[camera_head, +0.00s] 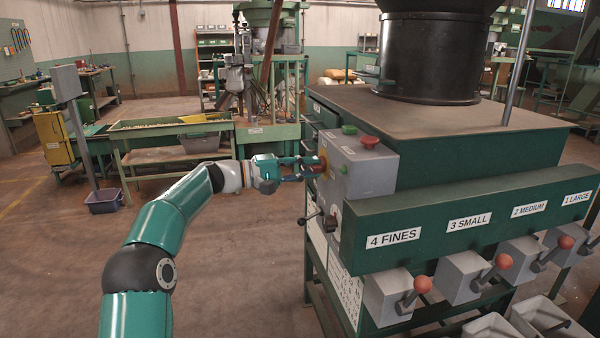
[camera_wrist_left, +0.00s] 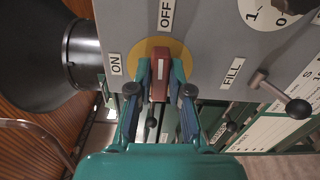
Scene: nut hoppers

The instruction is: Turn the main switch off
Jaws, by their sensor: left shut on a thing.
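The main switch is a red handle (camera_wrist_left: 159,78) on a yellow round plate (camera_wrist_left: 176,50) on the face of the grey control box (camera_head: 372,178). In the left wrist view the handle runs up and down, with its upper end in line with the OFF label (camera_wrist_left: 166,14); the ON label (camera_wrist_left: 116,64) is to its left. My left gripper (camera_wrist_left: 160,90) has its two fingers on either side of the handle, shut on it. In the head view the left gripper (camera_head: 312,168) reaches the box from the left. My right gripper is not in view.
A black-knobbed lever (camera_wrist_left: 297,107) sits on the box near the FILL label (camera_wrist_left: 232,73). A red button (camera_head: 369,141) and green button (camera_head: 349,129) are on top of the box. Several red-knobbed levers line the hopper front (camera_head: 460,222).

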